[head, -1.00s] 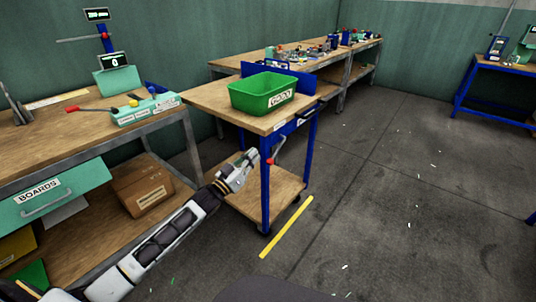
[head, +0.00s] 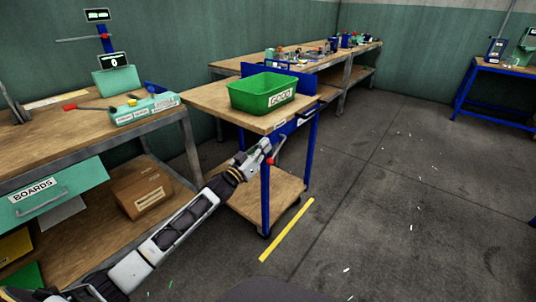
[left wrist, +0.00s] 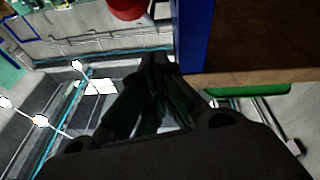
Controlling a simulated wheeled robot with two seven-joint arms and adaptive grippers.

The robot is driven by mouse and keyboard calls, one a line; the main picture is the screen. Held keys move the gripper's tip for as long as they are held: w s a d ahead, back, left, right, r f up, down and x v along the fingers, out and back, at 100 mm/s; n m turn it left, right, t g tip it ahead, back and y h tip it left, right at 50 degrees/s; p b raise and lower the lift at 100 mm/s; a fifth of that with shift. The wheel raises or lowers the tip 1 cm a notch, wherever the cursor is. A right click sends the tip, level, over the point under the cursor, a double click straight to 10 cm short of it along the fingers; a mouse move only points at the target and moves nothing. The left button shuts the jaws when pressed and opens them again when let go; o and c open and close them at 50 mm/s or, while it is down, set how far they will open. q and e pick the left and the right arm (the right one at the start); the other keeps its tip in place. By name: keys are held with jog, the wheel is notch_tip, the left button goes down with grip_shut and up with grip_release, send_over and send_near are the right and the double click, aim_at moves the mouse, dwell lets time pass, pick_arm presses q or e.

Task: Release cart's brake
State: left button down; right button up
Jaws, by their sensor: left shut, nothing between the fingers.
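The cart (head: 212,98) has a wooden top, a lower shelf and blue legs. A lever with a red knob (head: 270,161) is at its near right leg. My left gripper (head: 264,147) is shut and empty, beside that leg, just above and left of the red knob in the head view. In the left wrist view the shut fingers (left wrist: 158,62) point up beside the blue leg (left wrist: 194,35), and the red knob (left wrist: 127,8) is at the top edge, apart from the fingertips. The gripper and wrist partly cover the leg in the head view. My right gripper is not in view.
A green bin (head: 250,96) labelled GOOD stands on the cart. A workbench (head: 60,142) with a drawer and a cardboard box (head: 143,188) is at the left. A yellow floor line (head: 287,230) lies by the cart. The floor to the right is mostly clear.

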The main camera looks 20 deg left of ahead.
pick_arm(q)
jog(key=shift+w+d+f+b, duration=0.25)
jog(key=shift+w+f+b, duration=0.1)
jog(key=shift+f, duration=0.35)
jog(key=shift+w+d+f+b, duration=0.2)
jog(key=shift+f+b, duration=0.1)
jog(key=shift+f, duration=0.25)
jog(key=shift+w+d, duration=0.1)
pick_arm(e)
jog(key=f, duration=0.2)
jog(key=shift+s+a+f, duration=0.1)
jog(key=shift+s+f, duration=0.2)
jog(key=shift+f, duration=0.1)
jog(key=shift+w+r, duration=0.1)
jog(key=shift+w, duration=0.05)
pick_arm(q)
jog(key=shift+f, duration=0.25)
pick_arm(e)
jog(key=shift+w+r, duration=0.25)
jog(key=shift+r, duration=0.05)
